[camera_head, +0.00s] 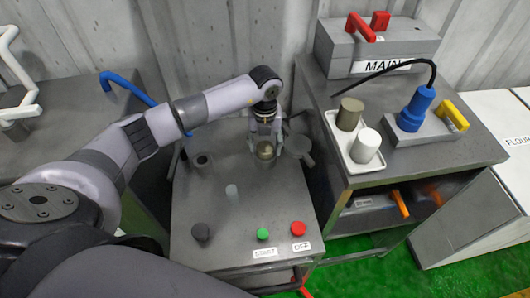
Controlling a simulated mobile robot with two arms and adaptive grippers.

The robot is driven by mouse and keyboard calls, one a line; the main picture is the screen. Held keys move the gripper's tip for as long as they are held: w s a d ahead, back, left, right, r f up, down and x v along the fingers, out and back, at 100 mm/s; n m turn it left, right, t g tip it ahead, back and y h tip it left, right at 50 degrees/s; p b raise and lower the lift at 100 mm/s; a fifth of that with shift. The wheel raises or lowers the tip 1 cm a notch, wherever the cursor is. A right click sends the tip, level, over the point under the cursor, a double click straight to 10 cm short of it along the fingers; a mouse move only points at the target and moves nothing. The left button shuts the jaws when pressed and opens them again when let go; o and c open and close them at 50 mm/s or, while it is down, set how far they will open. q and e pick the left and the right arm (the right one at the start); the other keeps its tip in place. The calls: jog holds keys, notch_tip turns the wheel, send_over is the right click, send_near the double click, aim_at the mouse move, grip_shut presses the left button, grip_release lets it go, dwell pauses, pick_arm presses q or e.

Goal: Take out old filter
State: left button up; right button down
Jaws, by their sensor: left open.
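My left gripper (264,138) points down over the grey machine table and is open. A round brownish-metal part (264,151) sits directly below it, at or between its fingertips; I cannot tell whether they touch it. An open round lid (300,144) stands beside it on the right. I cannot tell whether the brownish part is the old filter or part of its housing. A dark olive-brown cylinder (350,113) and a white cylinder (366,146) stand upright in a white tray (347,158) on the right cabinet. My right gripper is not in view.
A blue plug device (415,108) and a grey box with a red handle (375,48) stand on the right.

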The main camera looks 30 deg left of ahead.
pick_arm(q)
jog(key=shift+f, duration=0.45)
jog(key=shift+c, duration=0.2)
jog(key=c, duration=0.9)
jog(key=shift+r, duration=0.1)
